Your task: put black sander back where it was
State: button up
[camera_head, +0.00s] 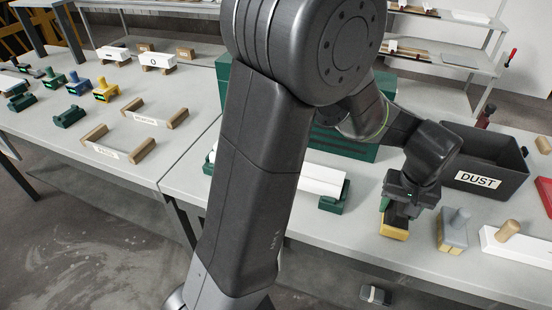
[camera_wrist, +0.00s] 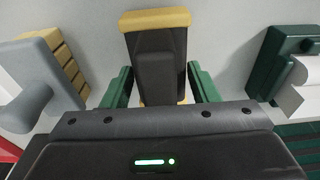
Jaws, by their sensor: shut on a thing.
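The black sander (camera_wrist: 158,62), a black block with a yellow-tan base, lies between the two green fingers of my gripper (camera_wrist: 160,88) in the wrist view. My gripper is shut on it. In the head view the black sander (camera_head: 395,224) is under my gripper (camera_head: 398,207), near the front edge of the right table (camera_head: 330,232). Its yellow base faces down. I cannot tell whether the base touches the table.
A grey sander-like block with a knob (camera_head: 453,232) stands close on the right. A dark DUST bin (camera_head: 484,165) is behind. A white roll on green supports (camera_head: 322,180) is left. The left table (camera_head: 60,150) bears several small tools and labelled wooden holders.

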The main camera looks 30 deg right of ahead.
jog(key=shift+f, duration=0.3)
jog(key=o, duration=1.5)
jog(key=shift+r, duration=0.1)
jog(key=r, duration=0.4)
jog(key=a+r, duration=0.1)
jog(key=r, duration=0.4)
jog(key=s+r, duration=0.1)
jog(key=r, duration=0.3)
jog(key=shift+a+r, duration=0.15)
jog(key=shift+r, duration=0.15)
jog(key=shift+f, duration=0.1)
jog(key=f, duration=0.9)
jog(key=w+d+f, duration=0.1)
jog(key=f, duration=0.3)
jog(key=shift+d+f, duration=0.1)
jog(key=shift+f, duration=0.25)
jog(key=shift+r, duration=0.3)
